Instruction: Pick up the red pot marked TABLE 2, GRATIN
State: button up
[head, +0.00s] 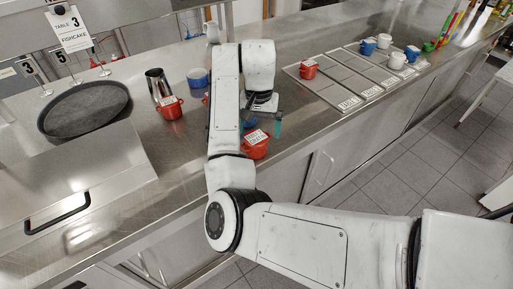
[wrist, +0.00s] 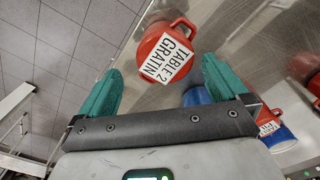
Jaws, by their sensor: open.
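The red pot marked TABLE 2, GRATIN (wrist: 179,30) lies ahead of my gripper (wrist: 161,66) in the wrist view, its white label facing the camera. My gripper is open, with green fingers spread to either side of the pot's near edge. Nothing is held. In the head view a red pot with a white label (head: 260,152) stands near the counter's front edge, just below my gripper (head: 264,124); its label is too small to read surely. My arm hides part of the counter beside it.
In the wrist view a blue item (wrist: 196,96) is partly behind the right finger, and another red pot (wrist: 291,101) is farther right. In the head view another red pot (head: 172,112) stands by a metal jug (head: 155,82). A sectioned tray (head: 322,90) holds several cups.

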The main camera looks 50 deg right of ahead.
aim_at(256, 137)
jog(key=f, duration=0.1)
jog(key=f+b, duration=0.1)
jog(key=f, duration=0.2)
jog(key=shift+w+a+f+b, duration=0.15)
jog(key=shift+a+f+b, duration=0.15)
jog(key=shift+f+b, duration=0.1)
jog(key=shift+f+p, duration=0.3)
jog(key=shift+f, duration=0.5)
jog(key=shift+c, duration=0.5)
jog(key=shift+w, duration=0.1)
jog(key=c, duration=1.1)
jog(key=shift+r, duration=0.1)
jog(key=shift+c, duration=0.2)
